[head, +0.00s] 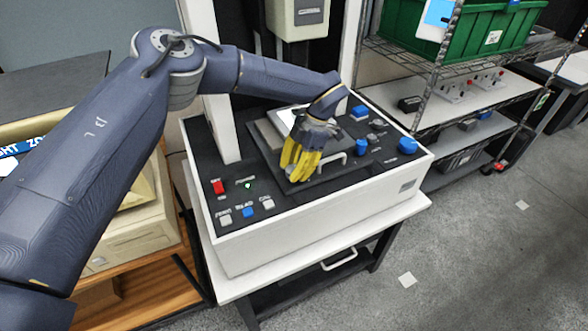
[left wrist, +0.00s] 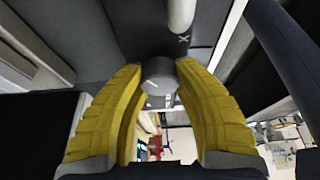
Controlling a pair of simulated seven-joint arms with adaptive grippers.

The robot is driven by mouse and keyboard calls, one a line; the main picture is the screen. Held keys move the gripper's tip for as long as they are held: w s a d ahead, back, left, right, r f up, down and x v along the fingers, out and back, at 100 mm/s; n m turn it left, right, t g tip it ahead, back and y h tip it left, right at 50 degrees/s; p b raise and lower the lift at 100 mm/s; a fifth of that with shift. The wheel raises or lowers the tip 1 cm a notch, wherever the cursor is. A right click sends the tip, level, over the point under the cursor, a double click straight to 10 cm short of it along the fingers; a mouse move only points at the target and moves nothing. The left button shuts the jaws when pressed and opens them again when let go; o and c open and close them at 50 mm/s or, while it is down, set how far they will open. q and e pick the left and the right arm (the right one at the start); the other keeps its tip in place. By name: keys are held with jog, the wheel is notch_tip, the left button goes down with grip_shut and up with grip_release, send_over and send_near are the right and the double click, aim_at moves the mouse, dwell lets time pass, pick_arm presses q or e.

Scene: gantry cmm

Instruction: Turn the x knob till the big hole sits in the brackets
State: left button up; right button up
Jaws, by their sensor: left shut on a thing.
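My left gripper (head: 303,165) reaches over the machine's black top panel, its yellow fingers pointing down beside a light curved handle (head: 331,161). In the left wrist view, the yellow fingers (left wrist: 160,85) stand on both sides of the grey x knob (left wrist: 157,76) and are shut on it. The knob has a pale line on its face, and a letter X is printed on the panel beside it. In the head view the fingers hide this knob. The big hole and the brackets cannot be made out in either view. My right gripper is not in view.
A pale plate (head: 284,122) lies behind the gripper. A wire shelf with a green crate (head: 455,30) stands at the right.

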pick_arm(q)
jog(key=shift+a+f, duration=0.1)
jog(key=shift+a, duration=0.05)
jog(key=o, duration=1.3)
jog(key=v, duration=1.2)
